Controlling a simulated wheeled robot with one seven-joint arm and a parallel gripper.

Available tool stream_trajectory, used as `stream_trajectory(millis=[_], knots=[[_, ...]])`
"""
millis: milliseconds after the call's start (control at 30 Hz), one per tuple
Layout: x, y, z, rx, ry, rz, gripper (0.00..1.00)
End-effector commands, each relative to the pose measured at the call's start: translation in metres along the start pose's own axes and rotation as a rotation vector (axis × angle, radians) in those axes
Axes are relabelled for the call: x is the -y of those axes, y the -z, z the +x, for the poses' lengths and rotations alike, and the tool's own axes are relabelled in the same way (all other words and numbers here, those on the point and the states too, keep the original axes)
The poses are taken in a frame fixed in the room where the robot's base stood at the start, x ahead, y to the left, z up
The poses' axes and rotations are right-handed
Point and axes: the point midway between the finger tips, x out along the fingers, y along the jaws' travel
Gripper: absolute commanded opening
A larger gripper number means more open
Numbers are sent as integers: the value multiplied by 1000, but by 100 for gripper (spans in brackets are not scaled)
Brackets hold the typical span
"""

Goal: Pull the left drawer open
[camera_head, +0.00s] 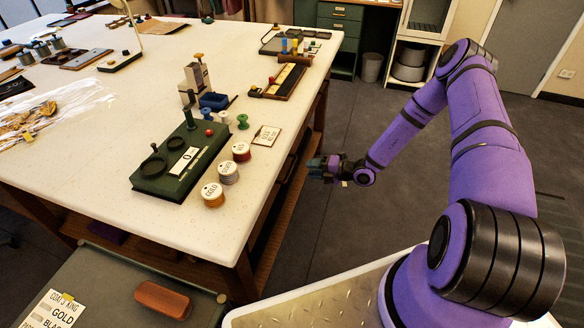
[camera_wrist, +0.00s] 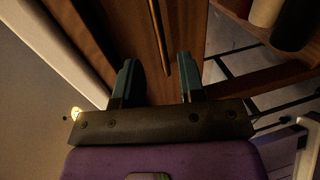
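The table (camera_head: 100,140) has a pale top and wooden sides below. My gripper (camera_head: 316,168) is beside its right side, below the top's edge. In the wrist view my gripper (camera_wrist: 157,70) is open, with two teal fingers apart and nothing between them. A wooden front (camera_wrist: 122,28) fills the view ahead of the fingers. A thin brass-coloured bar (camera_wrist: 160,38), which looks like a handle, runs along it, lined up between the fingertips and a little beyond them. I cannot tell whether this is the left drawer. The front's full outline is hidden, and no opened drawer shows.
A green box device (camera_head: 170,165), thread spools (camera_head: 241,151) and a small card (camera_head: 266,135) sit near the table's right edge. Dark cylinders (camera_wrist: 296,20) stand on a wooden shelf to the right in the wrist view.

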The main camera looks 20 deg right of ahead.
Motion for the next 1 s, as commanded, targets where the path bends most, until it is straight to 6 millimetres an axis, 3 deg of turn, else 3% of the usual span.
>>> stream_trajectory(millis=[200,400,867,1000], knots=[[0,0,41,-3,-1,-2,37],[-1,0,68,-2,-1,-3,37],[-1,0,80,-2,0,-3,37],[-1,0,80,-2,0,-3,9]])
